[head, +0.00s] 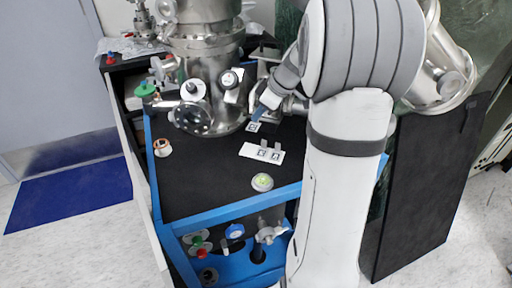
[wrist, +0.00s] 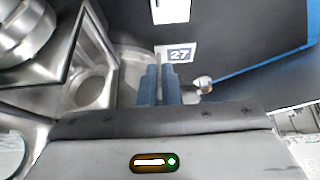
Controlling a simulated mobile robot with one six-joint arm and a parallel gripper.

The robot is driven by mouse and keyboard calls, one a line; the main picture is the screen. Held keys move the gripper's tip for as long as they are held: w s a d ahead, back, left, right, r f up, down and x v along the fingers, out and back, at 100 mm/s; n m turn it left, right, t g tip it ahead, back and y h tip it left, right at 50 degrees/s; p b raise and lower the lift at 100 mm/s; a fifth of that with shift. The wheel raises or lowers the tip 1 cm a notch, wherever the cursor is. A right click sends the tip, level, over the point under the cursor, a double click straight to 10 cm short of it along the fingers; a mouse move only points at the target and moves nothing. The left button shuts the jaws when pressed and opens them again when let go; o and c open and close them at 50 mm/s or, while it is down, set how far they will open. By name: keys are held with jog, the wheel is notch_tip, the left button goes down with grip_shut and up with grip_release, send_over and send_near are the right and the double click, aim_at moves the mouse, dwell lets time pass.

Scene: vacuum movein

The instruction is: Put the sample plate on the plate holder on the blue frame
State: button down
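My gripper (head: 260,112) is over the back of the black top of the blue frame (head: 236,202), near the steel chamber. In the wrist view its two blue fingers (wrist: 160,82) are close together, with a thin grey upright strip between them, which looks like the sample plate (wrist: 158,58) seen edge-on. The sample plate cannot be made out in the head view. A white piece (wrist: 170,11) shows at the wrist view's top edge.
A white tag marked 27 (wrist: 180,54) lies just beyond the fingertips. A steel vacuum chamber (head: 208,80) with flanges stands behind left. A round green-centred disc (head: 262,182) and a copper-coloured ring (head: 162,147) sit on the black top. The middle left of the top is clear.

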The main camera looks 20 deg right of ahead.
jog(key=f, duration=0.9)
jog(key=shift+a+b, duration=0.2)
jog(key=shift+b, duration=0.15)
jog(key=c, duration=1.7)
grip_release()
jog(key=shift+o, duration=0.4)
jog(key=v, duration=0.7)
jog(key=s+a+m+g+h, duration=0.1)
jog(key=s+a+m+h, duration=0.1)
jog(key=s+a+m, duration=0.2)
jog(key=s+a+r+m+g+h, duration=0.1)
jog(key=s+a+m, duration=0.4)
jog(key=s+a, duration=0.5)
jog(key=s+h, duration=0.1)
jog(key=s, duration=0.6)
jog(key=shift+s+m, duration=0.3)
jog(key=shift+s, duration=0.05)
